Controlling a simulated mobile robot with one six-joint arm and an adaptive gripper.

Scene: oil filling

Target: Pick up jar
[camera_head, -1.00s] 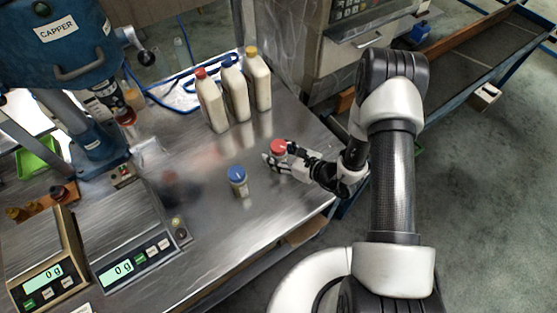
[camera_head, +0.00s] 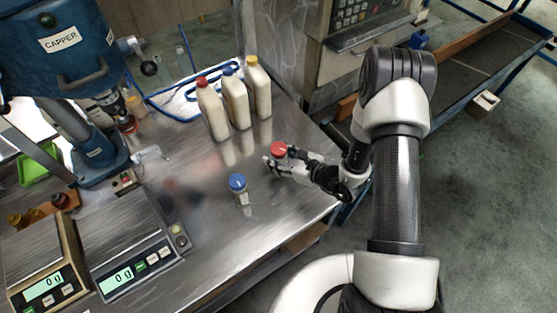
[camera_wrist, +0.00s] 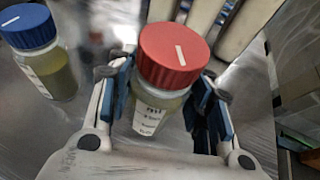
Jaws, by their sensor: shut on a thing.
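A small jar with a red lid (camera_head: 279,149) is between the fingers of my gripper (camera_head: 277,163), near the right part of the steel table. In the wrist view the red-lidded jar (camera_wrist: 172,62) stands upright, with a white label on its clear body. My gripper (camera_wrist: 165,100) is shut on it, with blue-padded fingers at both sides. I cannot tell whether the jar's base touches the table. A second jar with a blue lid (camera_head: 239,187) stands to the left, apart from my gripper; it also shows at the left of the wrist view (camera_wrist: 36,48).
Three tall cream bottles, such as the red-capped one (camera_head: 213,112), stand behind the jars. Two scales (camera_head: 137,264) and a blue capper (camera_head: 75,60) occupy the left side. The steel table (camera_head: 275,220) is clear in front of my gripper, toward its near edge.

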